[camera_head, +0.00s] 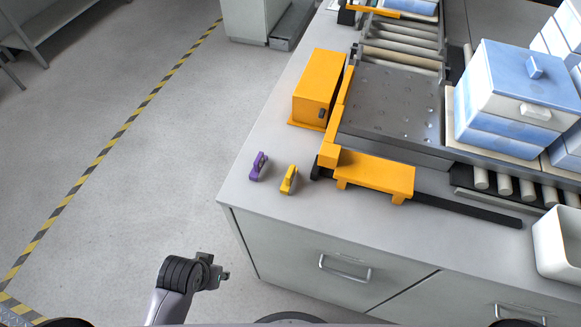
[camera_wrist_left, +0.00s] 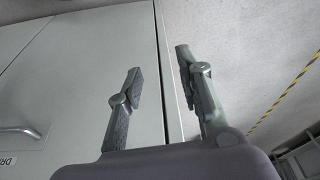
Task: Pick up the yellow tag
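The yellow tag (camera_head: 289,180) stands on the grey counter near its front left corner, left of the orange bracket. A similar purple tag (camera_head: 258,166) stands to its left, a little apart. My left gripper (camera_head: 222,277) is in front of the counter, below and left of the tags and away from them. In the left wrist view my left gripper (camera_wrist_left: 160,75) has its two fingers spread apart with nothing between them; the cabinet front lies behind. Neither tag shows in the wrist view. My right gripper is not in view.
An orange box (camera_head: 318,85) and an orange bracket (camera_head: 375,175) sit behind and right of the yellow tag. Blue and white boxes (camera_head: 515,95) stand on rollers at right. A white bin (camera_head: 558,245) is at far right. The floor at left is clear.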

